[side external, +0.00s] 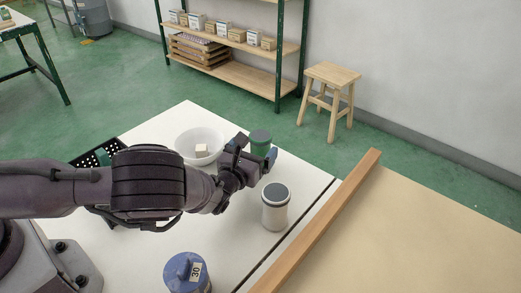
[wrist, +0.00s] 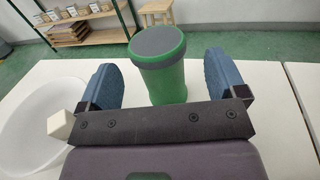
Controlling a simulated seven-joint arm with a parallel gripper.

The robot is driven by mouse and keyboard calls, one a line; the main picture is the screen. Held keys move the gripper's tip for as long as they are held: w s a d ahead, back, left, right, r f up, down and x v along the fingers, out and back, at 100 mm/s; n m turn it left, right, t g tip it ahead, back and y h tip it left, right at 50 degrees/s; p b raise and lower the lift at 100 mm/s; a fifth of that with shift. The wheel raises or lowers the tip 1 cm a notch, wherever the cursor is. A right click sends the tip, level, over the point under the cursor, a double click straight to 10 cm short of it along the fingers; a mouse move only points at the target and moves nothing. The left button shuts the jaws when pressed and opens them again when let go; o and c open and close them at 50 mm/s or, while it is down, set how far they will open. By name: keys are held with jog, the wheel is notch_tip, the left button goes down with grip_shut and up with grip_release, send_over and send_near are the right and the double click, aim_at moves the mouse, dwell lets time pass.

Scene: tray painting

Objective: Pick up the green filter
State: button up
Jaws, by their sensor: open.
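The green filter (side external: 260,142) is an upright green cylinder with a dark grey lid, standing on the white table just past my gripper (side external: 256,150). In the wrist view the green filter (wrist: 160,80) shows between and beyond the two blue fingers of my gripper (wrist: 163,85). The fingers are spread apart with a gap on each side of it in that view. I cannot tell whether they reach around it. Its lower part is hidden behind the gripper.
A white bowl (side external: 187,136) with a pale cube (side external: 201,149) stands left of the filter. A white, grey-lidded canister (side external: 275,211) stands close in front of the gripper. A blue canister (side external: 180,280) labelled 30, a black crate (side external: 82,161) and a wooden rail (side external: 318,222) are nearby.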

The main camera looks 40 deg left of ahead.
jog(key=x, duration=0.3)
jog(key=shift+w+a, duration=0.1)
jog(key=shift+w, duration=0.05)
jog(key=shift+c, duration=0.2)
jog(key=c, duration=1)
jog(key=shift+c, duration=0.2)
